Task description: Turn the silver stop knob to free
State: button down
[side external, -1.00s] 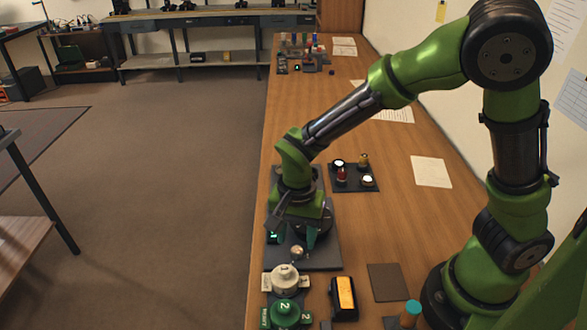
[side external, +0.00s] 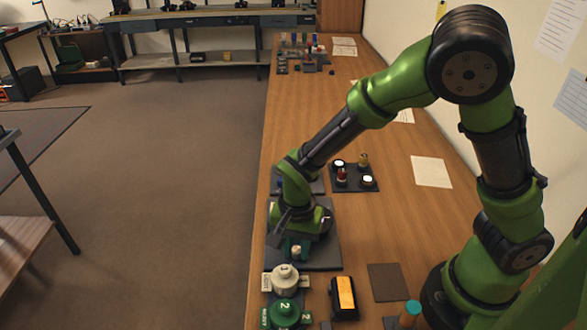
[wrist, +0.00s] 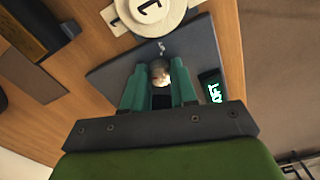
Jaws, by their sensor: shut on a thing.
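The silver stop knob (wrist: 159,73) stands on a dark grey base plate (wrist: 207,48). In the wrist view my gripper (wrist: 160,82) has its two teal fingers on either side of the knob, shut on it. In the side view the knob (side external: 296,250) shows between the fingertips (side external: 296,251), under my wrist. A small dark display with glowing green characters (wrist: 214,90) sits on the plate to the right of the fingers in the wrist view. Small marks show on the plate just beyond the knob, too small to read.
A cream round dial (side external: 285,279) and a green dial marked 2 (side external: 285,312) stand close in front of the plate. A black box with an orange top (side external: 345,297) is at their right. A dark pad with several knobs (side external: 357,186) lies behind. The bench between has bare wood.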

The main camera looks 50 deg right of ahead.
aim_at(297, 250)
jog(key=shift+n, duration=3.1)
jog(key=c, duration=0.9)
grip_release()
jog(key=shift+r, duration=0.1)
notch_tip(297, 250, up, 17)
jog(key=shift+f, duration=0.1)
